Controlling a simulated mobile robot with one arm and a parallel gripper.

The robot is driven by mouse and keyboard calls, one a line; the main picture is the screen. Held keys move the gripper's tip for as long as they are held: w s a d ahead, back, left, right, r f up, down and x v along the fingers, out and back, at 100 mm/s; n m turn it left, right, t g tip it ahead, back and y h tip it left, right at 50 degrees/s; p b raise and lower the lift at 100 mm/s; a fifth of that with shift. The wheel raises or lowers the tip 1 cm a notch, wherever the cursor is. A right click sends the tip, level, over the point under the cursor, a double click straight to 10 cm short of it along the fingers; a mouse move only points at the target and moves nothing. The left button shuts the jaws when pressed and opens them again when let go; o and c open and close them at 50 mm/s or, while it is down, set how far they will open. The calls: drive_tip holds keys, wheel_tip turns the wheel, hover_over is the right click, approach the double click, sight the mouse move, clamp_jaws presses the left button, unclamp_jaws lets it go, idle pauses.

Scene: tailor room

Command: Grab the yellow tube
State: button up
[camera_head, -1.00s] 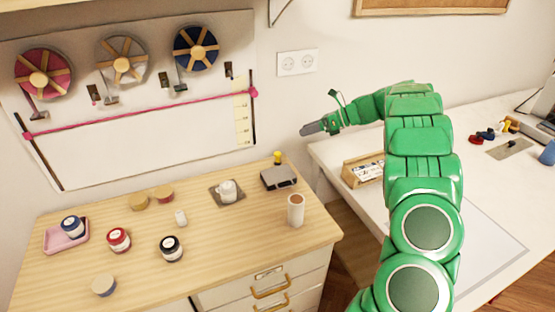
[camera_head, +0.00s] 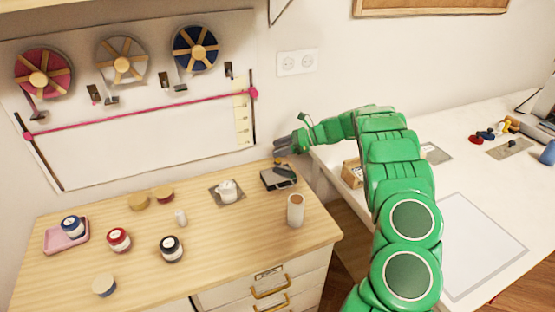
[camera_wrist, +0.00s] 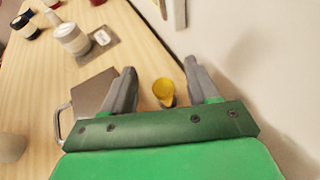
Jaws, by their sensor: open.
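The yellow tube (camera_wrist: 165,90) stands on the wooden cabinet top, near its back edge by the wall. In the wrist view its round yellow top shows between my two grey fingers, with a gap on both sides. My gripper (camera_wrist: 160,72) is open and does not hold it. In the head view my gripper (camera_head: 280,146) is low over the back right of the cabinet, and it mostly hides the tube.
A dark grey case (camera_head: 278,178) with a handle lies close beside the tube. The wall is close on the other side. Several jars stand further left.

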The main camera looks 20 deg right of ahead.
sight(273, 163)
drive_tip(key=f, duration=0.1)
drive_tip(key=a+f, duration=0.1)
drive_tip(key=f, duration=0.1)
drive_tip(key=shift+w+a+f, duration=0.25)
drive_tip(key=shift+w+a, duration=0.05)
drive_tip(key=shift+a, duration=0.1)
drive_tip(key=shift+w+a+f, duration=0.2)
drive_tip(key=shift+w+a, duration=0.05)
drive_tip(key=shift+a, duration=0.15)
drive_tip(key=c, duration=1)
drive_tip(key=shift+r, duration=0.1)
drive_tip(key=shift+c, duration=0.2)
